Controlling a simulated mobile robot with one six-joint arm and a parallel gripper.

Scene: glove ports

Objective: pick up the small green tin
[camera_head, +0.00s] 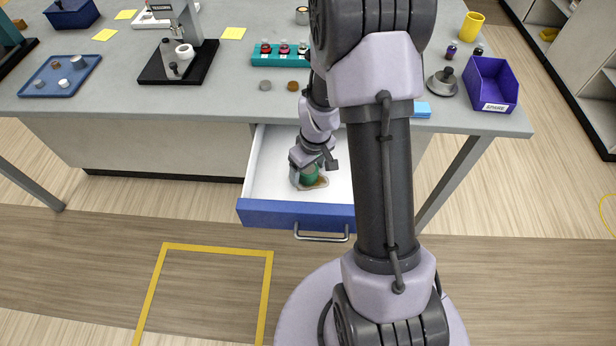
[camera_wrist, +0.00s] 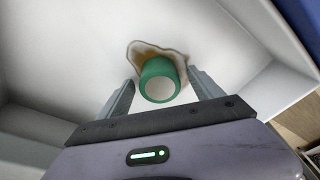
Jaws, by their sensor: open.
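The small green tin (camera_wrist: 158,80) stands in the open drawer, its pale round top facing the wrist camera. It also shows in the head view (camera_head: 310,173), partly covered by my gripper. A brownish stain or patch (camera_wrist: 143,49) lies under and around the tin on the drawer floor. My gripper (camera_wrist: 161,85) is open above the drawer, with one finger on each side of the tin. I see gaps between the fingers and the tin; I cannot tell the exact height of the fingertips.
The white drawer with its blue front (camera_head: 270,212) is pulled out below the grey bench (camera_head: 220,100). Its walls stand close around my gripper. On the bench are a teal rack (camera_head: 266,58), a purple bin (camera_head: 490,84) and a blue tray (camera_head: 45,88).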

